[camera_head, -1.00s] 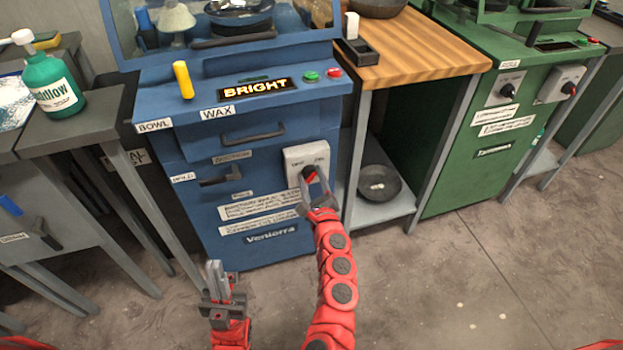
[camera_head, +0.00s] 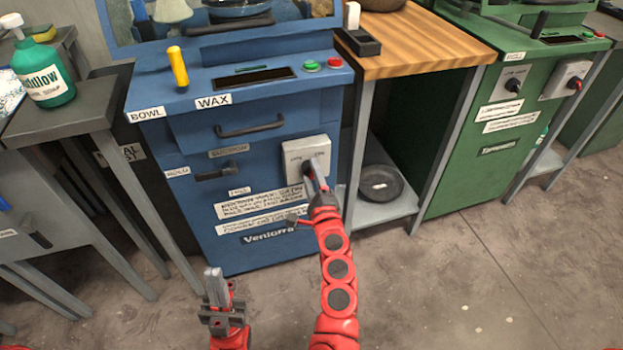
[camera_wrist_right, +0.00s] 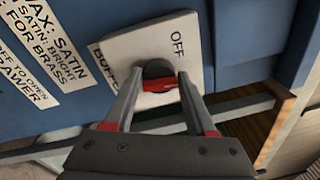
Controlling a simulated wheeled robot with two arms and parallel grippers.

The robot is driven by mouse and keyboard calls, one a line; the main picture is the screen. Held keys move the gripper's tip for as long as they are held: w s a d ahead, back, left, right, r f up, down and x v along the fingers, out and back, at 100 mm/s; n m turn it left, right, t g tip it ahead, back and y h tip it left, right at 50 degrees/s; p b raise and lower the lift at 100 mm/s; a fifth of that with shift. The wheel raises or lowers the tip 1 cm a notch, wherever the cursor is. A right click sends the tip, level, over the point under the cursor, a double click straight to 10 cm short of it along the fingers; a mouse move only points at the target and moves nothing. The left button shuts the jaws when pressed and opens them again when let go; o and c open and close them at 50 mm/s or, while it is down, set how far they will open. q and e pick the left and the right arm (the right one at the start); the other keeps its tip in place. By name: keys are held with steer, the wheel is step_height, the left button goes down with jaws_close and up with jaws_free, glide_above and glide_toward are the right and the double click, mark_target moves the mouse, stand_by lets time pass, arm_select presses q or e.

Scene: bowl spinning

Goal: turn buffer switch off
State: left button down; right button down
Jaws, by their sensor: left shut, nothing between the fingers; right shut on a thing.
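The buffer switch is a pale plate (camera_head: 295,152) on the right of the blue cabinet's front, with a dark knob that has a red pointer (camera_wrist_right: 158,85). In the right wrist view the word OFF shows on the plate, and other lettering is partly hidden. My right gripper (camera_head: 313,176) is at the plate, its two fingers either side of the knob and shut on it. It also shows in the right wrist view (camera_wrist_right: 155,84). The cabinet's display (camera_head: 254,78) is dark. My left gripper (camera_head: 216,284) is shut and empty, low in front of the cabinet, apart from it.
A yellow handle (camera_head: 178,66) stands on the blue cabinet's top. A wooden-topped bench (camera_head: 425,40) with a dark bowl (camera_head: 380,184) on its low shelf stands to the right. A green machine (camera_head: 465,140) is beyond it. The floor in front is clear.

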steer(key=n, duration=0.2)
steer(key=n+b, duration=0.1)
steer(key=n, duration=0.1)
steer(key=shift+a+f+b, duration=0.1)
steer(key=shift+f+b, duration=0.2)
steer(key=n+b, duration=0.1)
steer(key=n, duration=0.2)
steer(key=shift+f+y, duration=0.1)
steer(key=shift+y, duration=0.3)
steer(key=n+b, duration=0.1)
steer(key=n, duration=0.3)
steer(key=shift+y, duration=0.3)
steer(key=shift+n, duration=0.5)
steer(key=shift+c, duration=1.4)
jaws_free()
steer(key=shift+d, duration=0.2)
steer(key=p+v, duration=0.2)
steer(key=v, duration=1.5)
steer(key=shift+s, duration=0.2)
steer(key=shift+d, duration=0.1)
